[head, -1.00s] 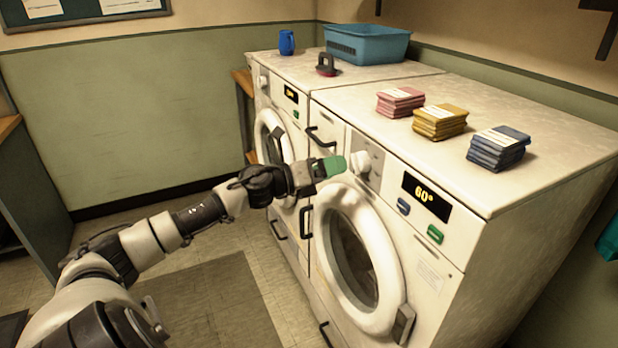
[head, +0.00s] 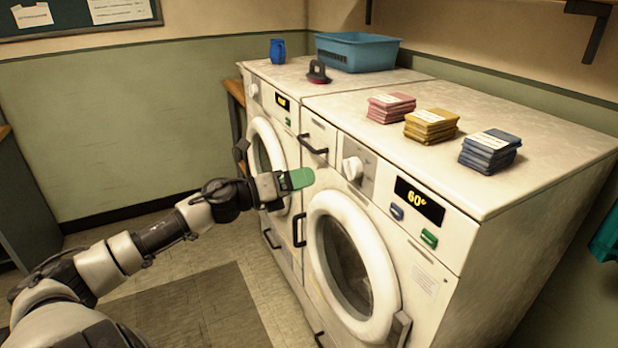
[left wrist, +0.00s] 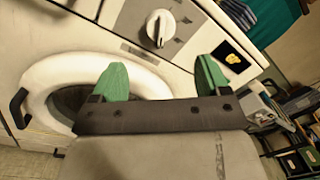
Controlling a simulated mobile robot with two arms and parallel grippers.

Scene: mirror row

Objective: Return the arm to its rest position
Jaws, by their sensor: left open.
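My left gripper (head: 298,179) has green fingertips and is in front of the washing machines in the head view. In the left wrist view, its two fingers (left wrist: 160,82) stand apart with nothing between them. The white dial (head: 352,167) of the nearer washer is to the right of the gripper in the head view, apart from it. The dial also shows beyond the fingers in the left wrist view (left wrist: 159,29). The nearer washer's display (head: 419,201) reads 60°. My right gripper is not in view.
The nearer washer's round door (head: 318,235) is shut, below the gripper. Pink (head: 390,107), yellow (head: 431,125) and blue (head: 490,151) stacks lie on top. A blue basin (head: 357,52), a blue mug (head: 278,51) and a red-and-black object (head: 318,72) stand on the farther washer. Floor at left is clear.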

